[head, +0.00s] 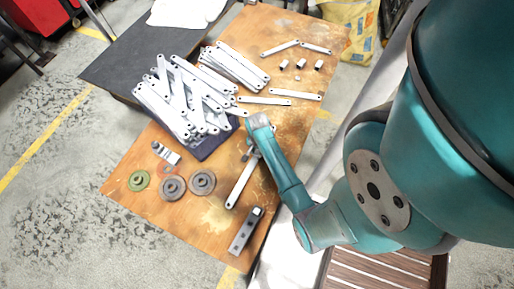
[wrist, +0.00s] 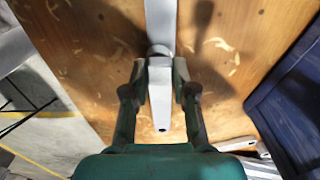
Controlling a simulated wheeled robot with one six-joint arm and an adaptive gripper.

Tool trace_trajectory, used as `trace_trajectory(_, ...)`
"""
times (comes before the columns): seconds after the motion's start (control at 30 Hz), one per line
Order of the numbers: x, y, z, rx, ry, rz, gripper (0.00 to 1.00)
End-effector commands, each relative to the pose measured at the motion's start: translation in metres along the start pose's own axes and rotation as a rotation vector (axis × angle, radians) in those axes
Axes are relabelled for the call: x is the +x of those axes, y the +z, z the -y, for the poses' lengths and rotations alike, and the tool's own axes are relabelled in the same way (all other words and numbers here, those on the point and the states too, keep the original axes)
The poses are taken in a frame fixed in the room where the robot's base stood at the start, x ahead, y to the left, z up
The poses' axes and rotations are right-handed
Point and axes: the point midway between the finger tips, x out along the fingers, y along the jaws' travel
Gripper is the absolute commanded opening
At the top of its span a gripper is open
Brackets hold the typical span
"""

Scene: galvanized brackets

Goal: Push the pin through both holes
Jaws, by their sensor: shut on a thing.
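In the wrist view my gripper (wrist: 160,78) has a finger on each side of a short pale grey bracket (wrist: 161,102) and is shut on it. A small dark hole shows at the bracket's near end. A round grey part (wrist: 158,50) sits at its far end, where a longer flat grey strip (wrist: 160,18) continues to the top edge. I cannot tell if this part is the pin, or if the holes line up. In the head view my forearm and wrist mostly hide the gripper (head: 251,150); the long strip (head: 241,184) extends down-left from it over the wooden table.
A dark blue crate (head: 219,143) heaped with metal brackets (head: 180,100) stands beside my gripper. Several gears (head: 172,187) lie at the lower left, and a grey block (head: 246,231) near the front edge. Small cylinders (head: 300,63) and loose strips (head: 265,100) lie at the back.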

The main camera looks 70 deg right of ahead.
Motion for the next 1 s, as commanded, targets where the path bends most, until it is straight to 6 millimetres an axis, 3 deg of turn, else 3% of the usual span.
trace_trajectory(0.7, 0.0066, 0.0000, 0.0000, 0.000, 0.000, 0.000, 0.00)
trace_trajectory(0.73, 0.0066, 0.0000, 0.0000, 0.000, 0.000, 0.000, 0.29)
trace_trajectory(0.83, 0.0067, 0.0000, 0.0000, 0.000, 0.000, 0.000, 0.54)
trace_trajectory(1.0, 0.0066, 0.0000, 0.0000, 0.000, 0.000, 0.000, 0.56)
